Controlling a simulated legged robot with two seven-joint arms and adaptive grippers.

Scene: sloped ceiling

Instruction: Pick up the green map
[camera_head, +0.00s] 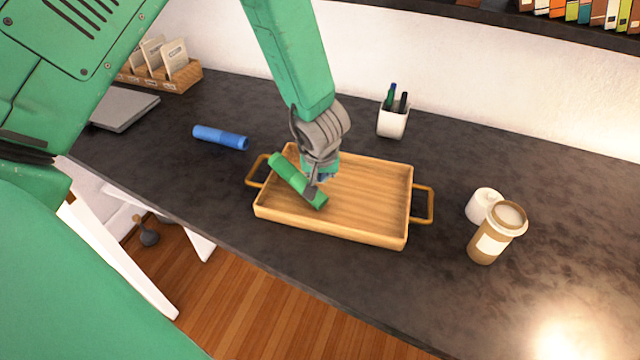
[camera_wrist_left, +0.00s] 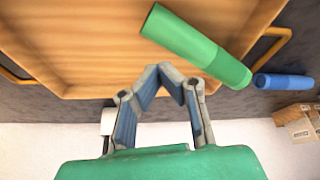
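The green map (camera_head: 285,169) is a rolled green tube lying slanted at the left end of the wooden tray (camera_head: 402,205), one end raised over the tray's left edge. It also shows in the left wrist view (camera_wrist_left: 190,40), beyond and to the right of my fingertips. My left gripper (camera_head: 313,189) reaches down from above over the tray, its tips at the map's near right part in the head view. In the wrist view the fingertips (camera_wrist_left: 160,70) come together with nothing seen between them. Whether they touch the map is unclear. My right gripper is not in view.
A blue roll (camera_head: 220,137) lies left of the tray. A white pen cup (camera_head: 393,120) stands behind it. A coffee cup (camera_head: 495,235) and a white roll-shaped item (camera_head: 482,204) stand to the right. A laptop (camera_head: 122,108) and card holder (camera_head: 165,78) are at the back left.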

